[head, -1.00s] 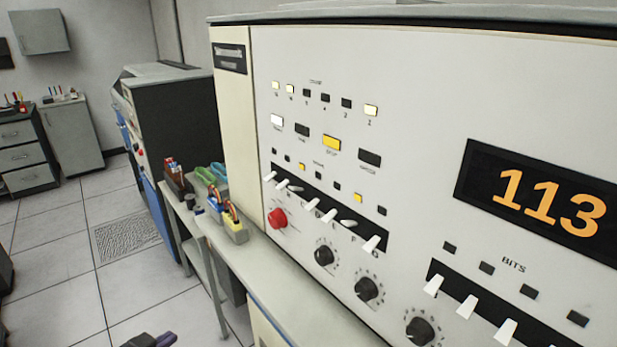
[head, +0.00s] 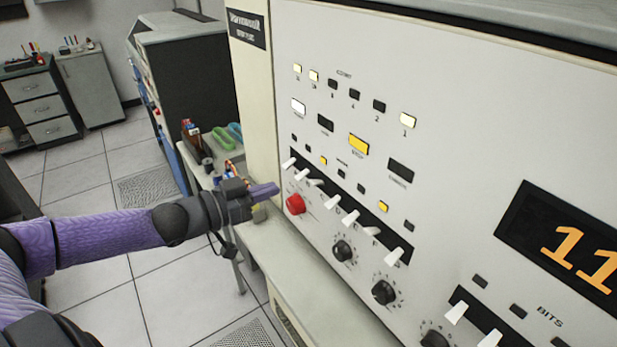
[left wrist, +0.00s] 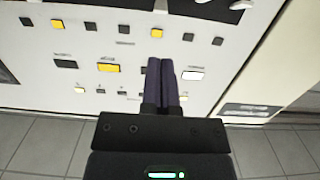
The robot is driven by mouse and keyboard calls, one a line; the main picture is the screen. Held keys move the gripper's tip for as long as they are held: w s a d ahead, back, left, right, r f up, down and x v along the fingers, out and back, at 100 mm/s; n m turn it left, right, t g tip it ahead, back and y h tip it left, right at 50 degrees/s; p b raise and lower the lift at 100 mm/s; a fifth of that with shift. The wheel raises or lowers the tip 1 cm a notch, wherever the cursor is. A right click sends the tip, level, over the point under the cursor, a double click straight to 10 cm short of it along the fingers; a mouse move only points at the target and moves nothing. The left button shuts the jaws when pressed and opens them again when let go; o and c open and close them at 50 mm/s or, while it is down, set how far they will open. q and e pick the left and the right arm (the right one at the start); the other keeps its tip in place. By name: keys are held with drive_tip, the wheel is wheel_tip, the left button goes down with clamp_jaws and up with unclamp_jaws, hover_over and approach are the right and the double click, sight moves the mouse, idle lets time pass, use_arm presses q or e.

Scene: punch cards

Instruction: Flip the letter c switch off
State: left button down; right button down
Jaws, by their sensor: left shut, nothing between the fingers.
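A row of white lever switches stands in a black slot on the cream panel; the letters are too small to read. The third lever from the left, taken as the letter c switch (head: 315,182), tilts differently from the levers beside it, and the small lamp (head: 323,160) above it is lit yellow. My left gripper (head: 276,190) is shut and empty, left of the row near the red knob, pointing at the panel. In the left wrist view its closed fingers (left wrist: 168,68) lie before the panel, with the lamps inverted. My right gripper is out of view.
A red knob (head: 295,204) and black dials (head: 343,250) sit under the switches. A large display (head: 570,245) is at right. A ledge (head: 310,285) juts out below the panel. A side table with pen holders stands behind my left gripper.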

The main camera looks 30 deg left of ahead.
sight(323, 172)
use_arm(q)
drive_tip(key=b+x, duration=0.1)
drive_tip(key=x, duration=0.7)
drive_tip(key=shift+b, duration=0.3)
drive_tip(key=shift+w+d, duration=0.2)
drive_tip(key=shift+w, duration=0.35)
drive_tip(key=shift+f, duration=0.15)
